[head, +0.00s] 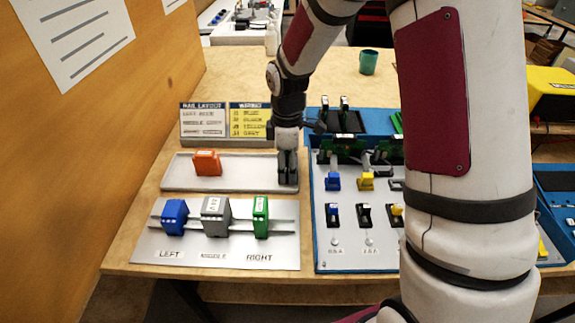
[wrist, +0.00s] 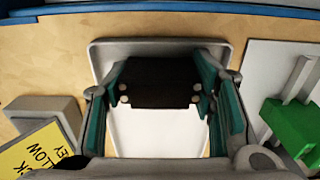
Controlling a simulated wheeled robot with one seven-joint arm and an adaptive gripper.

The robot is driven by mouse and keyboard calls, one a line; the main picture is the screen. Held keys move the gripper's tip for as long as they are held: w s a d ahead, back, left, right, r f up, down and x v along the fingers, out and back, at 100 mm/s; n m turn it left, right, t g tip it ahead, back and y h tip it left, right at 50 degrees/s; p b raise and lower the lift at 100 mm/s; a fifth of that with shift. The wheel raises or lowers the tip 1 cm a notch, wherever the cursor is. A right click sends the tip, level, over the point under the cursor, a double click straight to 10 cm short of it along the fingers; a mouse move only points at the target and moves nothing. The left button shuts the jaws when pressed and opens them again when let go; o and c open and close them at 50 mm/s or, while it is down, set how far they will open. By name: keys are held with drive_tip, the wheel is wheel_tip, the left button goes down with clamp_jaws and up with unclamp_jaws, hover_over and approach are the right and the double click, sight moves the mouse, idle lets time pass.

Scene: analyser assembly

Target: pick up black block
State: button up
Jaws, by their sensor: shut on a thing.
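The black block (wrist: 160,82) sits between the two fingers of my gripper (wrist: 160,92) in the wrist view, with a finger against each side. My gripper is shut on it. In the head view my gripper (head: 288,180) points down at the right end of the pale tray (head: 240,179). There the dark fingers and the block blend together, so I cannot tell whether the block touches the tray floor.
An orange block (head: 207,162) stands in the tray's left part. In front, a rail plate (head: 200,252) bears a blue block (head: 175,217), a grey block (head: 215,217) and a green block (head: 261,216). Signs (head: 225,122) stand behind the tray; a blue-framed panel (head: 345,258) is right.

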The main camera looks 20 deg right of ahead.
sight(287, 159)
wheel_tip(287, 159, up, 10)
drive_tip(key=shift+p, duration=0.95)
drive_tip(key=shift+o, duration=0.4)
drive_tip(key=c, duration=0.3)
drive_tip(key=shift+s+p, duration=0.1)
drive_tip(key=shift+p, duration=0.25)
